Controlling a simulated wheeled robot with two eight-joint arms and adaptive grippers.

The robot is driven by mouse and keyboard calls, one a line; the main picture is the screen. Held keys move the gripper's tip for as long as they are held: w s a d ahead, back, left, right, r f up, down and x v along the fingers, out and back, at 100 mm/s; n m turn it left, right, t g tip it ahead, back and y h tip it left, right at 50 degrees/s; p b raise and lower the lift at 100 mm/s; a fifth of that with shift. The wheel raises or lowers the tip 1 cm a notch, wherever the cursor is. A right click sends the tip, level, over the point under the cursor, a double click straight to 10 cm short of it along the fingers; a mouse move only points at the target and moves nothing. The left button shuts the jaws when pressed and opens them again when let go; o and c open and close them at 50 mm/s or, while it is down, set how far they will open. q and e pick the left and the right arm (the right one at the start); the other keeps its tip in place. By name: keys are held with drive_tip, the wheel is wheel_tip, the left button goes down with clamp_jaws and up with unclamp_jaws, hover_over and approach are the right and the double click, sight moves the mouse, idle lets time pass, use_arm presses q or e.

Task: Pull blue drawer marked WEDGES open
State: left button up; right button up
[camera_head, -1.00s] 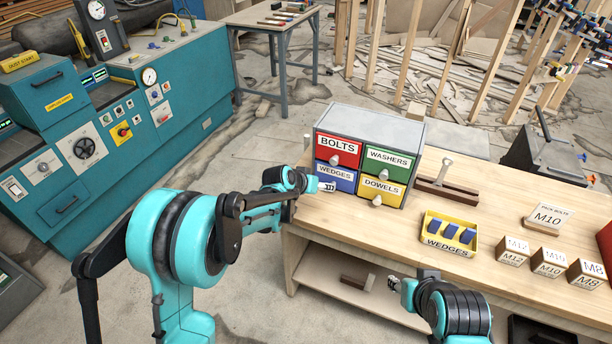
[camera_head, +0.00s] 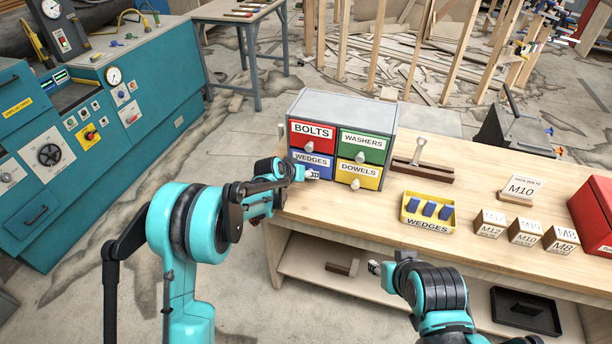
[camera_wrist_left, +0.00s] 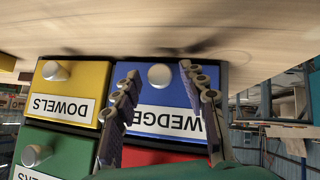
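The blue drawer marked WEDGES (camera_head: 311,161) is at the lower left of a grey cabinet (camera_head: 345,107) on the bench. It looks closed, flush with the yellow DOWELS drawer. My left gripper (camera_head: 313,175) is in front of it. In the left wrist view, which is upside down, the left gripper (camera_wrist_left: 160,88) is open, its fingers spread on either side of the blue drawer's (camera_wrist_left: 150,112) front. The drawer's round pale knob (camera_wrist_left: 159,76) lies between the fingers, apart from both. My right gripper (camera_head: 374,267) is low in front of the bench; its finger state is too small to tell.
Red BOLTS (camera_head: 312,133), green WASHERS (camera_head: 362,145) and yellow DOWELS (camera_head: 357,174) drawers adjoin the blue one. A yellow tray (camera_head: 427,223) of blue wedges and labelled wooden blocks (camera_head: 525,233) stand to the right. The bench top (camera_head: 340,216) in front of the cabinet is clear.

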use_arm(q)
clamp_jaws()
drive_tip(key=s+a, duration=0.1)
drive_tip(key=s, duration=0.3)
drive_tip(key=s+a, duration=0.1)
drive_tip(key=s, duration=0.2)
drive_tip(key=s+a+b, duration=0.1)
drive_tip(key=s, duration=0.3)
drive_tip(key=shift+s+a, duration=0.3)
drive_tip(key=shift+a, duration=0.1)
drive_tip(key=shift+o, duration=1.6)
unclamp_jaws()
drive_tip(key=shift+r, duration=0.1)
drive_tip(key=v, duration=1.1)
drive_tip(key=shift+s+r, duration=0.25)
drive_tip(key=shift+s, duration=0.05)
drive_tip(key=shift+a, duration=0.1)
